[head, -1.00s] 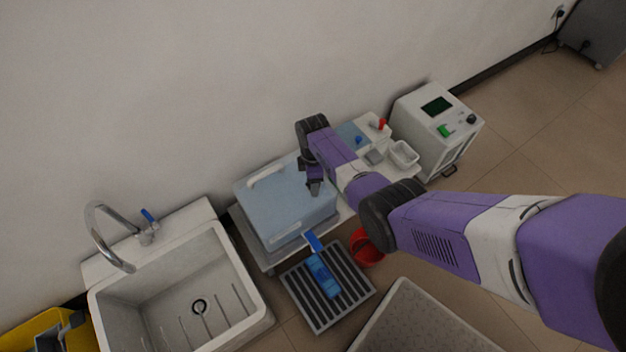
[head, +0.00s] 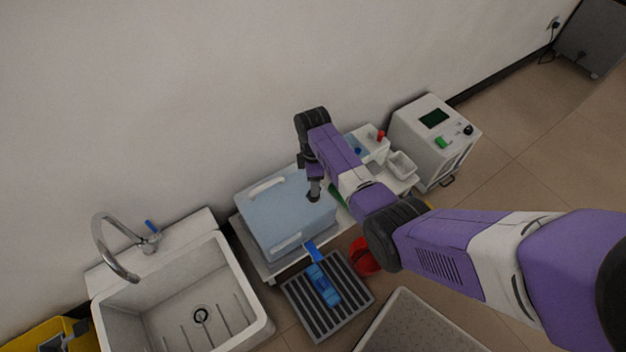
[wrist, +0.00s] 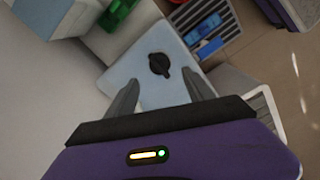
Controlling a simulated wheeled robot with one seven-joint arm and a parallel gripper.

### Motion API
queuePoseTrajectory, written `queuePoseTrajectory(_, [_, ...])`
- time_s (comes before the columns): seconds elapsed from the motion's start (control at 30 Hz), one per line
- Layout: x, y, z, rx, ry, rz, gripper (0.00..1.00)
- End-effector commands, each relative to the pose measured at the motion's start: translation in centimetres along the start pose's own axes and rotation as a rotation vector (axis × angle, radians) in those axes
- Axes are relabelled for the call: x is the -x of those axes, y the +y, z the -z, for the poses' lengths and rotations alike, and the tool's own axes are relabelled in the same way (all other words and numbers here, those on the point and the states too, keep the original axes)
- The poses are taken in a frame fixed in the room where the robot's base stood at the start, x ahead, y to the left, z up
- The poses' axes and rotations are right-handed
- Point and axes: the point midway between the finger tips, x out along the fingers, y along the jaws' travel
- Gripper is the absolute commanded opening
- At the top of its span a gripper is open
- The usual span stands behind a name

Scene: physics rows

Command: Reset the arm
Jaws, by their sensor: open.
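My gripper (head: 313,198) is above the right part of a light blue box (head: 280,212) with white handles on its top. In the wrist view my gripper (wrist: 163,92) shows two dark fingers spread apart with nothing between them. The box's blue top (wrist: 160,45) lies beyond the fingertips there, with a black round knob (wrist: 159,65) on it. My purple and white arm reaches in from the right of the head view. Whether the fingers touch the box cannot be told.
A white sink (head: 180,300) with a tap (head: 125,245) stands at the left. A white machine (head: 430,140) and small containers (head: 400,165) stand right.

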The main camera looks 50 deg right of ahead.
Motion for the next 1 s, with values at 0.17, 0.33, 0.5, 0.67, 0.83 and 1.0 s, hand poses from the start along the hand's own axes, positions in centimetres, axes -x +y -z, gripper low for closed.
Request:
queuePoseTrajectory(0.17, [0.0, 0.0, 0.0, 0.000, 0.000, 0.000, 0.61])
queuePoseTrajectory(0.33, [0.0, 0.0, 0.0, 0.000, 0.000, 0.000, 0.61])
queuePoseTrajectory(0.5, [0.0, 1.0, 0.3, -0.072, 0.015, -0.041, 0.61])
queuePoseTrajectory(0.67, [2.6, 6.0, 1.9, -0.212, 0.101, -0.228, 0.61])
queuePoseTrajectory(0.83, [5.5, 8.9, 3.7, -0.378, 0.260, -0.451, 0.61])
queuePoseTrajectory(1.0, [7.8, 7.6, 5.4, -0.508, 0.443, -0.610, 0.61])
